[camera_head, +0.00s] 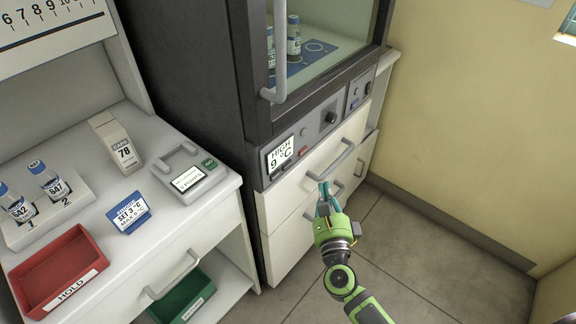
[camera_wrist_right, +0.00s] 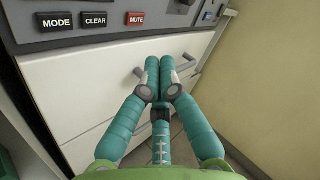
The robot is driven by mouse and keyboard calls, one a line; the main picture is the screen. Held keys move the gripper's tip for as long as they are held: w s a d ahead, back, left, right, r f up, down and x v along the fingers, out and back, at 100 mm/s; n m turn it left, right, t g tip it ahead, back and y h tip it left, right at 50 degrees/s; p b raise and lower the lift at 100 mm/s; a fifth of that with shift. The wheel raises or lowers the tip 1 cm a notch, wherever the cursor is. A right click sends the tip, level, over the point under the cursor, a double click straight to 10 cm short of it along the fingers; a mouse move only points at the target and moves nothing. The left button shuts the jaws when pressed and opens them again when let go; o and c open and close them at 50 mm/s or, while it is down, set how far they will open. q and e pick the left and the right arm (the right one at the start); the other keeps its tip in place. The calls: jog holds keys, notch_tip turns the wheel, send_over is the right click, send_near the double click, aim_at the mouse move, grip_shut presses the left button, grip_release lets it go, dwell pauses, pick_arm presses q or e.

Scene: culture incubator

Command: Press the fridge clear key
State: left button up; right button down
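The fridge (camera_head: 240,100) has a control panel below its glass door. In the right wrist view its CLEAR key (camera_wrist_right: 94,20) is a dark key with white letters, between the dark MODE key (camera_wrist_right: 56,22) and the red MUTE key (camera_wrist_right: 137,19). In the head view the small keys beside the display are too small to read. My right gripper (camera_head: 323,187) is in front of the drawers, below the panel and apart from the keys. In the right wrist view its teal fingers (camera_wrist_right: 160,64) are together with nothing between them. My left gripper is not in view.
The display (camera_head: 281,157) reads HIGH 9 °C. A drawer handle (camera_head: 331,160) juts out near my right gripper. On the left, a bench holds a SET 3 °C card (camera_head: 130,212), vials and a red HOLD tray (camera_head: 60,270). Open floor lies to the right.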

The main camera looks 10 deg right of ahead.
aim_at(287, 165)
jog(key=w+a+b, duration=0.1)
jog(key=w+a, duration=0.4)
jog(key=w, duration=0.1)
jog(key=shift+w, duration=0.3)
jog(key=shift+a, duration=0.15)
dwell(1.2)
jog(key=shift+w+a+b, duration=0.2)
jog(key=shift+w+b, duration=0.1)
jog(key=shift+w, duration=0.05)
jog(key=shift+w+a, duration=0.2)
jog(key=shift+w, duration=0.05)
dwell(0.6)
jog(key=shift+s+d, duration=0.1)
jog(key=shift+s, duration=0.05)
jog(key=shift+s+d, duration=0.35)
jog(key=shift+s, duration=0.1)
jog(key=shift+s, duration=0.1)
